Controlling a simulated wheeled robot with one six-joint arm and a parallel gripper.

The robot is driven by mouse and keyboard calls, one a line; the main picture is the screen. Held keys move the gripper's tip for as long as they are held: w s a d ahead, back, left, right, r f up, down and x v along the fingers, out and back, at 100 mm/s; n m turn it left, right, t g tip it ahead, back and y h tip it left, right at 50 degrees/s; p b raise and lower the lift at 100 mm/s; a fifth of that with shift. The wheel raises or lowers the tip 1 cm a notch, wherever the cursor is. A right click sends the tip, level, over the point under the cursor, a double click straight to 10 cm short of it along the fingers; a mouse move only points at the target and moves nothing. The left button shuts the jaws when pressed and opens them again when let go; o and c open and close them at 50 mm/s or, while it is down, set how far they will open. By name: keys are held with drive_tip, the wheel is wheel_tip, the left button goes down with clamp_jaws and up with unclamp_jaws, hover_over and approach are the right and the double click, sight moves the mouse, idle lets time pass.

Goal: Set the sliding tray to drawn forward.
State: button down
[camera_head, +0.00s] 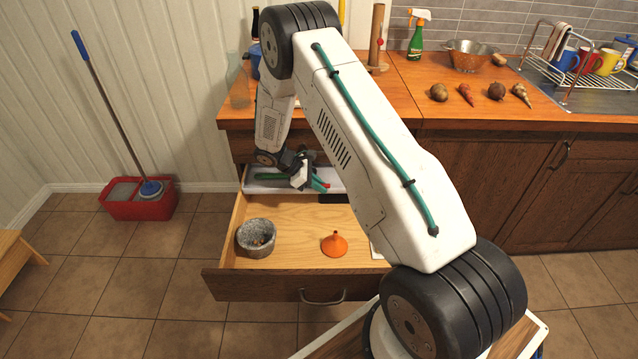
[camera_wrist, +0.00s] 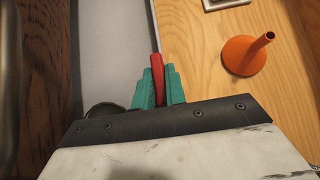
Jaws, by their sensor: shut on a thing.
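The sliding tray (camera_head: 262,187) is a shallow pale tray at the back of the open wooden drawer (camera_head: 290,212). In the wrist view it is a grey surface (camera_wrist: 110,45) with a raised rim beside the drawer's bare floor. My gripper (camera_head: 320,184) is at the tray's front edge. Its teal fingers (camera_wrist: 158,88) are shut on a small red tab (camera_wrist: 157,66) at the tray's rim. The wrist partly hides the tray's middle, and my arm hides the drawer's right side.
A dark flat item (camera_head: 333,198) lies close to the tray's front edge. The drawer front (camera_head: 275,287) is pulled well out.

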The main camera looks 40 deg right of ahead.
drive_tip(key=s+a, duration=0.6)
drive_tip(key=s, duration=0.4)
drive_tip(key=s+a, duration=0.7)
drive_tip(key=s, duration=0.3)
drive_tip(key=shift+a, duration=0.3)
drive_tip(key=shift+w, duration=0.1)
drive_tip(key=c, duration=1.4)
unclamp_jaws()
drive_tip(key=shift+c, duration=0.2)
drive_tip(key=v, duration=0.7)
drive_tip(key=shift+a+r, duration=0.25)
drive_tip(key=shift+r, duration=0.05)
drive_tip(key=shift+w, duration=0.1)
